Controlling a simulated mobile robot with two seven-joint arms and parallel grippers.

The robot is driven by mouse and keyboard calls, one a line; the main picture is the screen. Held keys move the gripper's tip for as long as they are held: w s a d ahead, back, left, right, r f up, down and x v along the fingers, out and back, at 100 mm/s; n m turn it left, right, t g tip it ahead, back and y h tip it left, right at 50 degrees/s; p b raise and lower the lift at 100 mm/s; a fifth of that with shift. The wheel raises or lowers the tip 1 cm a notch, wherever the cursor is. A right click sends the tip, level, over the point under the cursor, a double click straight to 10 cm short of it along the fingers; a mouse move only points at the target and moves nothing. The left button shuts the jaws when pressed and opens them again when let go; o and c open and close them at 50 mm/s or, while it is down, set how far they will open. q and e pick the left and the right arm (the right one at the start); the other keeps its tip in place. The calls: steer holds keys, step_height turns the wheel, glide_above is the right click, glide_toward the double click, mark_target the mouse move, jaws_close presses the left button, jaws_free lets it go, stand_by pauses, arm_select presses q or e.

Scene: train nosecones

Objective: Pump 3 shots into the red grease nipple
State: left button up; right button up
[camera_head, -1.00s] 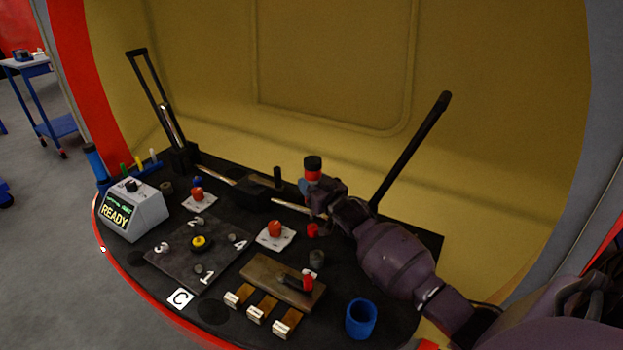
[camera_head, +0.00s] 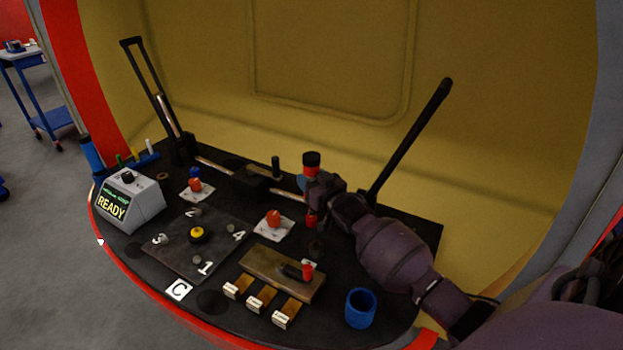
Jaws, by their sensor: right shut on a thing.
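My right gripper (camera_head: 318,186) comes in from the right and is shut on a red, black-topped tool (camera_head: 312,160), held upright above the bench. The tool's lower part is hidden by the gripper. A small red cylinder (camera_head: 311,218), which looks like the red grease nipple, stands on the black bench just below the gripper. I cannot tell whether the tool touches it. My left gripper is not in view.
An orange-red knob (camera_head: 274,218) sits on a white plate to the left. A grey box reading READY (camera_head: 130,203) stands far left. A blue cup (camera_head: 361,308) and wooden block (camera_head: 282,273) are in front. A black lever (camera_head: 415,135) rises behind my right arm.

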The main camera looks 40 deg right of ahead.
mark_target(316, 170)
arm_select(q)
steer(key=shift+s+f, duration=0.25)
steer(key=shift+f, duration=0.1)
arm_select(e)
steer(key=shift+f, duration=0.65)
stand_by(0.7)
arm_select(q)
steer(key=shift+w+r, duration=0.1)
arm_select(e)
steer(key=shift+r, duration=0.1)
steer(key=shift+r+p, duration=1.55)
steer(key=shift+r, duration=1.25)
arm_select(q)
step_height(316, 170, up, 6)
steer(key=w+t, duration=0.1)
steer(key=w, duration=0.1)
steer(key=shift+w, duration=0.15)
arm_select(e)
steer(key=shift+f, duration=0.1)
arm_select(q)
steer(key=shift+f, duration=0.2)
